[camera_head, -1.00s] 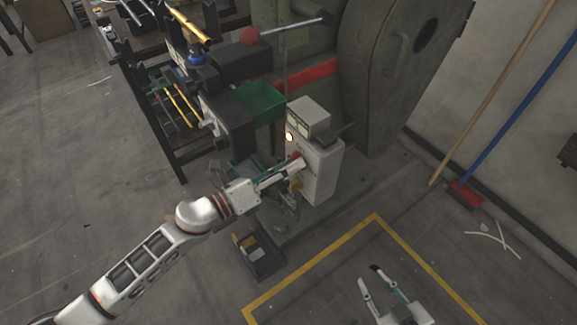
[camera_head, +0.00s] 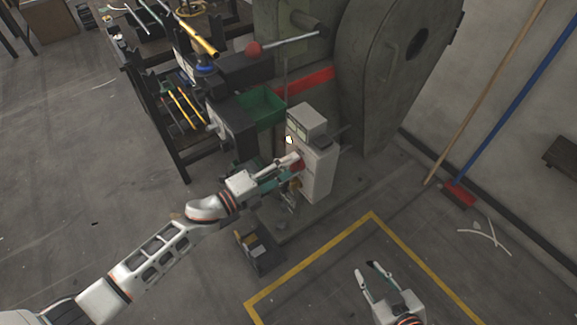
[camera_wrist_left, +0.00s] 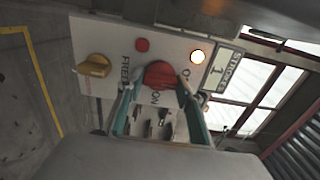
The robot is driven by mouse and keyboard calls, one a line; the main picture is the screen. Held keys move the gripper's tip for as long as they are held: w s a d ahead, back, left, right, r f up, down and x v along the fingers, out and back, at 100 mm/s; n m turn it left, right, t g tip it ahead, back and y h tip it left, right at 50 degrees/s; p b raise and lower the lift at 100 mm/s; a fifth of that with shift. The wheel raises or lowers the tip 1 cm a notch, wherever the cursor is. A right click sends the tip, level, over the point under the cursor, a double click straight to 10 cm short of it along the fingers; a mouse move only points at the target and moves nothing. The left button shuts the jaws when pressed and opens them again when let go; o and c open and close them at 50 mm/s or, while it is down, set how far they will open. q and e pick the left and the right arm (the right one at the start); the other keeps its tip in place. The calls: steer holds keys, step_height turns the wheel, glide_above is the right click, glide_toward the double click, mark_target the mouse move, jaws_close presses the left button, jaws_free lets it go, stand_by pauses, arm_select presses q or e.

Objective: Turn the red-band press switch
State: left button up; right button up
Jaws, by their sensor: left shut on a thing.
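The press with the red band (camera_head: 304,81) stands at the back in the head view. Its white control box (camera_head: 318,168) is in front of it. My right gripper (camera_head: 372,272) is open and empty above the floor.
A green bin (camera_head: 262,107) and a dark rack (camera_head: 165,130) with rods stand left of the box. A dark crate (camera_head: 260,250) lies on the floor below my left arm. A broom (camera_head: 460,194) leans at the right wall. The yellow-lined floor area is mostly clear.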

stand_by(0.6)
arm_select(q)
steer(key=o, duration=1.1)
steer(key=v, duration=1.2)
